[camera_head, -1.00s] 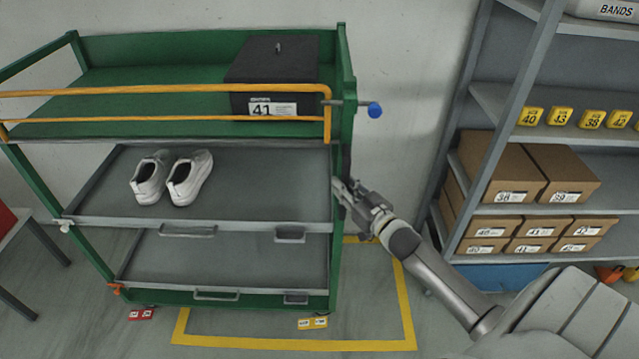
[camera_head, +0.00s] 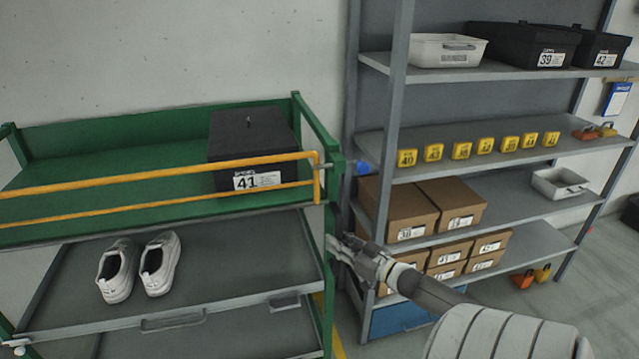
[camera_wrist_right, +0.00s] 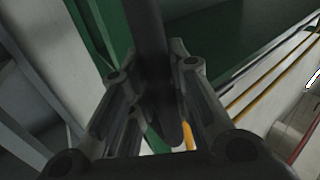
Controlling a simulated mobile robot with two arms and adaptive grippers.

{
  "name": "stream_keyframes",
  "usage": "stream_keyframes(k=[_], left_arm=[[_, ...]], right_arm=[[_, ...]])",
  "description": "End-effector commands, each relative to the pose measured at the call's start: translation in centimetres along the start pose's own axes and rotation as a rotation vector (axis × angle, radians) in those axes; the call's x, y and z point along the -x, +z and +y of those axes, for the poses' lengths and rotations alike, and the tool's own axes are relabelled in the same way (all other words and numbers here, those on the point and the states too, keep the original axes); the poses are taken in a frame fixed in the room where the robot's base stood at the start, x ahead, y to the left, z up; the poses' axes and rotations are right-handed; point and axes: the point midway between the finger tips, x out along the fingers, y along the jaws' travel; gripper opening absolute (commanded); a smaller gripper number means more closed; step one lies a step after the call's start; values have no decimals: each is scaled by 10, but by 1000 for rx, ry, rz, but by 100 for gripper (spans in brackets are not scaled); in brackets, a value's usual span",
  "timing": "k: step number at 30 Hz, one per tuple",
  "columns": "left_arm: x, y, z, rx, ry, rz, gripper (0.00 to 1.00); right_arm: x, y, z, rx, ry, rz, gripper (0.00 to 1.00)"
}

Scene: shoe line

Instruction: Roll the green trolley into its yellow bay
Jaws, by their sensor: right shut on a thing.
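The green trolley (camera_head: 316,128) fills the left of the head view. Its top deck has an orange rail across the front and holds a black box marked 41 (camera_head: 246,150). A pair of white shoes (camera_head: 140,266) lies on the grey shelf below. Of the yellow bay, only a short strip of floor line (camera_head: 338,345) shows by the trolley's lower right; the rest is hidden or out of view. My right gripper (camera_head: 336,246) is at the trolley's right side, shut on a dark upright bar (camera_wrist_right: 150,60), seen between its fingers in the right wrist view. My left gripper is not in view.
A grey rack (camera_head: 398,100) stands close to the trolley's right, with brown boxes (camera_head: 400,212), yellow number tags (camera_head: 461,151) and a blue bin (camera_head: 400,318) at the bottom. The wall is behind. Open floor (camera_head: 600,275) lies right of the rack.

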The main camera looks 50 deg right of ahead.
Motion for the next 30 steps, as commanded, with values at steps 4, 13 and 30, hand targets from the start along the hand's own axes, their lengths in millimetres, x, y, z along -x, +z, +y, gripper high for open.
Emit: stream_keyframes(k=[4, 13, 30], left_arm=[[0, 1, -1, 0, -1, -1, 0], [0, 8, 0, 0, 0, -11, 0], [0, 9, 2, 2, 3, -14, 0]], right_arm=[[10, 1, 14, 1, 1, -3, 0], [15, 1, 21, 0, -3, -1, 0], [14, 0, 21, -1, -2, 0, 41]])
